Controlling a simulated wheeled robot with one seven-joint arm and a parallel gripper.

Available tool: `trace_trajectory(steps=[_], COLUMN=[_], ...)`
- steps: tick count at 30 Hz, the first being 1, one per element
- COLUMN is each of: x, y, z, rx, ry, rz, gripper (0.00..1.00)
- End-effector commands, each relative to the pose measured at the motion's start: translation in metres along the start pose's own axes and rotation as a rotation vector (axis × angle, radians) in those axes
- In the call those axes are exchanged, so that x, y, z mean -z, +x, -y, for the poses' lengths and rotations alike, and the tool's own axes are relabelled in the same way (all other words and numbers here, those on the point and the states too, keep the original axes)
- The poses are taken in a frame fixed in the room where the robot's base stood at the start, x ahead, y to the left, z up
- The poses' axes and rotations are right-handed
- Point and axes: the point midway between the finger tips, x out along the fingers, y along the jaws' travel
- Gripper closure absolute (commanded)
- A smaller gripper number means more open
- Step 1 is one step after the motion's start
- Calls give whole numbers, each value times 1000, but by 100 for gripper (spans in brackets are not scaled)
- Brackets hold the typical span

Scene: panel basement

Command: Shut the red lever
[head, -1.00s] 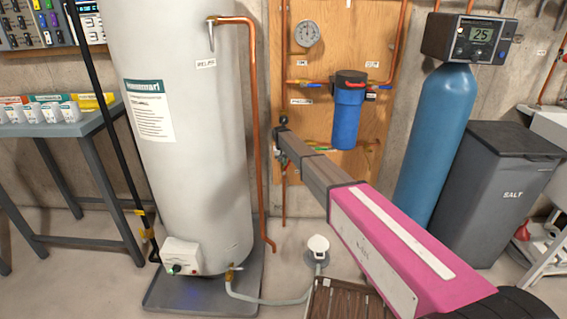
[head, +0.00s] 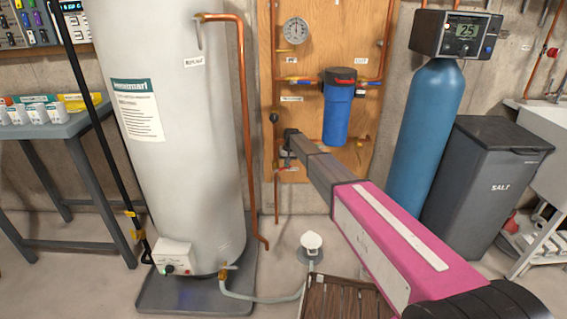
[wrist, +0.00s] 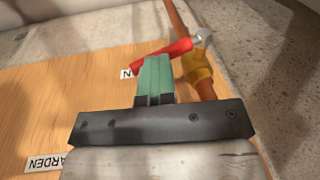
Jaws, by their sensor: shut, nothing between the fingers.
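The red lever (wrist: 165,52) shows in the wrist view on a brass valve (wrist: 197,72) on a copper pipe. It sticks out to the left from the valve stem, roughly across the pipe. My gripper (wrist: 155,75) has its green fingers shut together with nothing between them. Its tips are at the lever's free end and overlap it in the picture; I cannot tell whether they touch. In the head view my gripper (head: 287,158) is at the low part of the wooden board, where the arm hides much of this valve.
The wooden board (head: 268,60) also carries a gauge (head: 295,30), a blue filter (head: 337,112) and other pipes with small handles. A white tank (head: 170,130) stands to the left. A blue cylinder (head: 425,140) and a grey salt bin (head: 485,185) stand to the right.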

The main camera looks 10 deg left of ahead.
Motion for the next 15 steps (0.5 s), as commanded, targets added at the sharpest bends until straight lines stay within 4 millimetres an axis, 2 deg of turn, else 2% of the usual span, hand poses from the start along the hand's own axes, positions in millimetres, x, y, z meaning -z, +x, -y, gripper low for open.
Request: trace_trajectory(steps=[15], x=[-2], y=[11], z=[-13], rx=[-2], ry=[0], rz=[0], gripper=[100])
